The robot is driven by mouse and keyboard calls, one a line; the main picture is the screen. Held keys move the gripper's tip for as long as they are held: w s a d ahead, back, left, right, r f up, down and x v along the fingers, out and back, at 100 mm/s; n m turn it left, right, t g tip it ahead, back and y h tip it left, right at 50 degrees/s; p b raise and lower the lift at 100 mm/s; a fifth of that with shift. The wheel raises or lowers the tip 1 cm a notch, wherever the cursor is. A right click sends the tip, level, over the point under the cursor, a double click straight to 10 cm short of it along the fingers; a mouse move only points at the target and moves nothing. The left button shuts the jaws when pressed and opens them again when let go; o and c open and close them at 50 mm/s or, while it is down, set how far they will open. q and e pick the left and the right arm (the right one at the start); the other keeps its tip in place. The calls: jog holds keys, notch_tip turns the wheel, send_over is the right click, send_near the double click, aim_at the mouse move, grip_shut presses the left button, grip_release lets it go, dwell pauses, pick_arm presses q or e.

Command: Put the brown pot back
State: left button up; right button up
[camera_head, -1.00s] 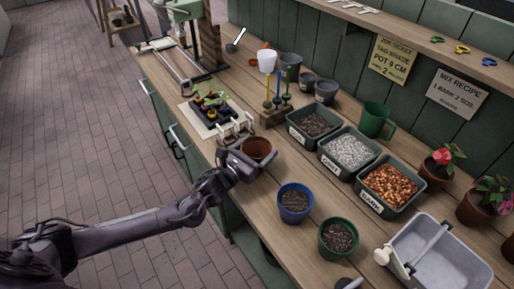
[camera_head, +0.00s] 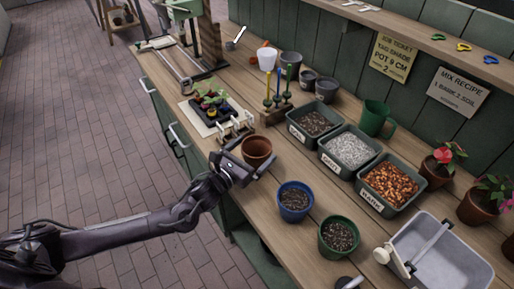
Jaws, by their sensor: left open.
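The brown pot (camera_head: 257,150) stands upright on the wooden bench, near its front edge, and looks empty. My left gripper (camera_head: 252,170) is open just in front of the pot, at the bench's front edge, and its fingers point toward the right. The pot looks clear of the fingers, though a touch at its lower front cannot be ruled out. My right gripper is not in view.
A blue pot (camera_head: 295,201) and a green pot (camera_head: 338,236), both filled, stand to the right. Trays of soil (camera_head: 314,122), white grit and bark line the middle. A small white rack (camera_head: 236,130) and a seedling tray (camera_head: 211,108) stand left of the brown pot.

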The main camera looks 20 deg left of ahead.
pick_arm(q)
jog(key=b+v, duration=0.1)
jog(key=v, duration=0.7)
jog(key=shift+s+a, duration=0.1)
jog(key=shift+s, duration=0.2)
jog(key=shift+s+a, duration=0.25)
jog(key=shift+s, duration=0.35)
